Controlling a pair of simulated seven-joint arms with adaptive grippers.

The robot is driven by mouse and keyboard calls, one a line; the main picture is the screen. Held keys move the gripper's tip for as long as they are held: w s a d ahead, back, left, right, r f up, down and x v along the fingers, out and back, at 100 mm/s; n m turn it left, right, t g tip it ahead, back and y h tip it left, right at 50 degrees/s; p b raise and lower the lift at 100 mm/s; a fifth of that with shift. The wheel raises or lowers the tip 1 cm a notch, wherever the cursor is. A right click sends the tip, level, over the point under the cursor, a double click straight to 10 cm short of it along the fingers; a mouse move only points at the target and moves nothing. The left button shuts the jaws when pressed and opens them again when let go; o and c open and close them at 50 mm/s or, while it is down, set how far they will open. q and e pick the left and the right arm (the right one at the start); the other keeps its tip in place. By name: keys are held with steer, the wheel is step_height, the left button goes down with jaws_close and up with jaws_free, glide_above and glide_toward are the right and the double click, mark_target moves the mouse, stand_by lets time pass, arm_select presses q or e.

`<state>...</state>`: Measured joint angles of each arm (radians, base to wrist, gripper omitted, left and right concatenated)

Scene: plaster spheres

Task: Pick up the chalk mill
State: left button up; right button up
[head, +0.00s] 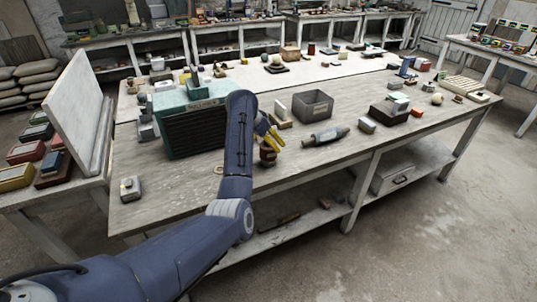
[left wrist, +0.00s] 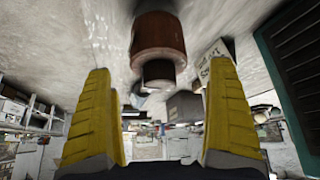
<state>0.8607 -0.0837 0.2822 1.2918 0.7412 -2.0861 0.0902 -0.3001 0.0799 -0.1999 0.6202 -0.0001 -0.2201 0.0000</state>
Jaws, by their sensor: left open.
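A small brown, turned cylinder (head: 267,156) that looks like the chalk mill stands on the workbench (head: 190,190) near its front edge, partly hidden by my left gripper. My left gripper (head: 272,134) has yellow fingers and is just above and beside the mill. In the left wrist view the scene appears upside down. There the mill (left wrist: 158,38) shows a reddish-brown body and a darker, narrower end, centred between the two open fingers. The fingers do not appear to touch it. My right gripper is not in view.
A teal slatted box (head: 195,128) stands left of the arm. A grey open bin (head: 313,106) and a grey roller-like object (head: 325,137) lie to the right. A pale block with a label (head: 282,113) stands behind the gripper. The bench's front left is mostly clear.

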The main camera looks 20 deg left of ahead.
arm_select(q)
steer(key=shift+x, duration=2.5)
steer(key=shift+c, duration=0.5)
steer(key=c, duration=1.4)
steer(key=shift+r, duration=0.1)
